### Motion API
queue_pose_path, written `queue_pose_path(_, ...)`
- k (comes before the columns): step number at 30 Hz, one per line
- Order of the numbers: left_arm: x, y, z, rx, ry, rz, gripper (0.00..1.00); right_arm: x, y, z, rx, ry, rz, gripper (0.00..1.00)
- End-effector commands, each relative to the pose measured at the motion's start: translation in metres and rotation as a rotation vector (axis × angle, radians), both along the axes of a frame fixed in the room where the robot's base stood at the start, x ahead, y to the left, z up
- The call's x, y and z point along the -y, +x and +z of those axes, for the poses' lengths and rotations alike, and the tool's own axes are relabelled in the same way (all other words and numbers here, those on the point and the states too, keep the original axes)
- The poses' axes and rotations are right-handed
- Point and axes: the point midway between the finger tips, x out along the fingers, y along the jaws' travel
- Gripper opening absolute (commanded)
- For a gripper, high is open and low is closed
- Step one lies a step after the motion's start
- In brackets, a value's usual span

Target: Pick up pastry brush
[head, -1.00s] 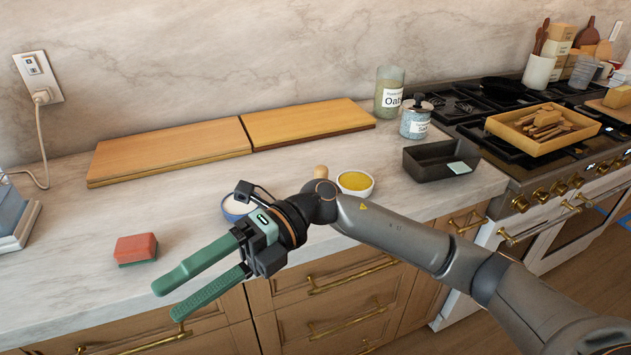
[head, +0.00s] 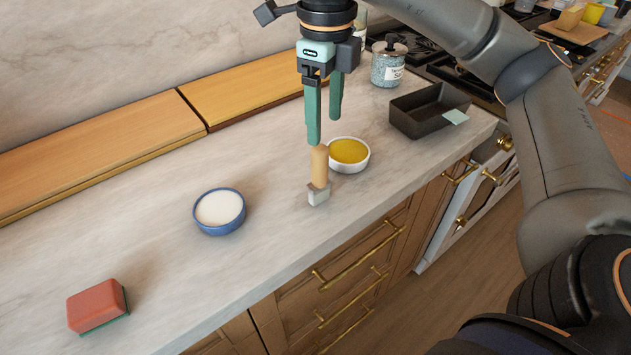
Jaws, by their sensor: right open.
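The pastry brush (head: 319,170) lies on the marble counter, with its wooden handle pointing away and its pale bristle end (head: 318,194) toward the counter's front edge. My right gripper (head: 324,130) points down just above the handle's far end. Its two green fingers are apart and nothing shows between them. The near fingertip looks close to the handle in the picture; I cannot tell whether they touch. My left gripper is not in view.
A white bowl of yellow contents (head: 349,153) stands just right of the brush. A blue bowl (head: 219,211) stands to the left, and a red sponge (head: 97,306) at the front left. A dark loaf pan (head: 430,108) and a jar (head: 388,64) are at the right. Wooden boards (head: 100,139) lie behind.

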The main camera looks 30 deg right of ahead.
Motion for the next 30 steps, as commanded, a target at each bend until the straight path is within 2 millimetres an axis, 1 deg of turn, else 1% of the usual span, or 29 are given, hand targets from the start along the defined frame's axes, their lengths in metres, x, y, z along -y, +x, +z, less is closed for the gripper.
queue_pose_path(1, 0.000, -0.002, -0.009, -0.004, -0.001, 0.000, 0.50, 0.000, 0.000, -0.015, -0.006, 0.002, 0.001, 0.72)
queue_pose_path(5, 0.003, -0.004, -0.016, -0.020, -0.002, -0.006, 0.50, -0.001, 0.000, -0.035, -0.004, 0.003, 0.002, 0.72)
queue_pose_path(9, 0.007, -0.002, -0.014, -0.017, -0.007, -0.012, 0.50, -0.001, 0.000, -0.048, -0.002, 0.004, 0.002, 0.72)
queue_pose_path(14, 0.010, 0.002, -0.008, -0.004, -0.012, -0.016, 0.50, -0.002, 0.001, -0.058, -0.002, 0.004, 0.002, 0.72)
queue_pose_path(21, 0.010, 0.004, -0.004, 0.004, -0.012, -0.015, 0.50, -0.005, 0.006, -0.093, -0.003, 0.004, 0.001, 0.72)
queue_pose_path(25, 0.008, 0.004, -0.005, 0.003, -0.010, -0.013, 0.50, -0.006, 0.006, -0.102, -0.002, 0.005, 0.002, 0.72)
queue_pose_path(30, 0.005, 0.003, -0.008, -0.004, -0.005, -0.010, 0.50, -0.006, 0.006, -0.103, 0.000, 0.004, 0.003, 0.72)
